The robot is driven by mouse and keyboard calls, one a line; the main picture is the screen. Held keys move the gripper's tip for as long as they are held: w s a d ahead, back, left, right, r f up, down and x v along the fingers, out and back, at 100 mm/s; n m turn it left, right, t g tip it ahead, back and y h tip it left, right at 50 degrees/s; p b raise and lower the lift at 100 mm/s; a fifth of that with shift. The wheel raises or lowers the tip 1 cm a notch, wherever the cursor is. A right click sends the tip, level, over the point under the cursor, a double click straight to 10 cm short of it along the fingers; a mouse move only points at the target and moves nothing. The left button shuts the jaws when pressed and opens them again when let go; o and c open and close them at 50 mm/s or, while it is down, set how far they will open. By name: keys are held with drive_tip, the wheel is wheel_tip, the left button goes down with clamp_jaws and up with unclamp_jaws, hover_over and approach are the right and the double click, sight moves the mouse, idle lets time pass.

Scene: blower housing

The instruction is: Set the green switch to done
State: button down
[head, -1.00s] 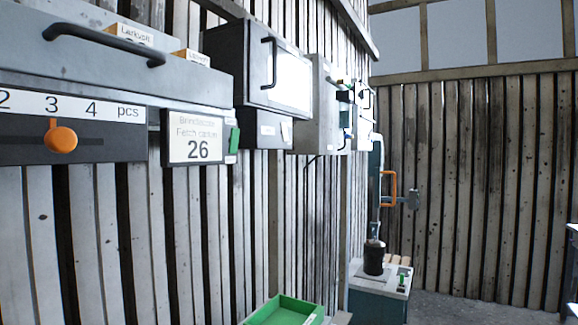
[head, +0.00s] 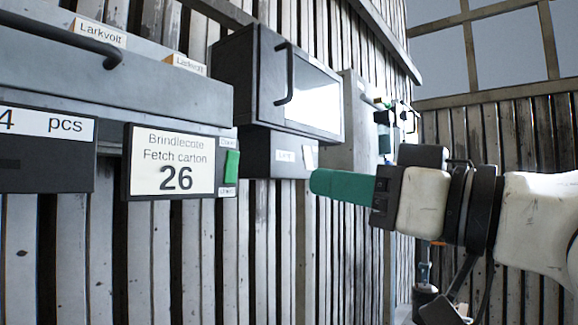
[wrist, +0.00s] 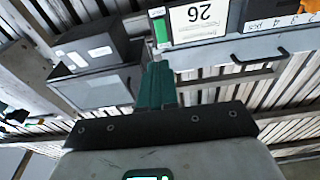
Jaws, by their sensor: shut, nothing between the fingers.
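The green switch (head: 231,166) is on the right edge of a small sign panel (head: 172,163) reading "Brindlecote Fetch carton 26". Small labels sit above and below it, too small to read. It also shows in the wrist view (wrist: 161,31), upside down. My gripper (head: 314,183) comes in from the right, its green fingers shut and empty, pointing left. In the head view the fingertips are right of the switch, with a gap between them. In the wrist view the fingertips (wrist: 158,66) show just below the switch, apart from it.
A dark cabinet (head: 262,75) with a handle and bright window is mounted right of the panel, with a dark box (head: 275,154) under it. A grey cabinet (head: 120,80) with a bar handle juts out above the panel. The slatted wall below the panel is clear.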

drive_tip(key=shift+s+d+r, duration=0.1)
drive_tip(key=shift+s+r, duration=0.1)
drive_tip(key=shift+r, duration=0.25)
drive_tip(key=shift+s+d+r, duration=0.1)
drive_tip(key=shift+s+r, duration=0.05)
drive_tip(key=shift+r, duration=0.25)
drive_tip(key=p, duration=0.5)
approach(233, 151)
drive_tip(key=shift+x, duration=3.45)
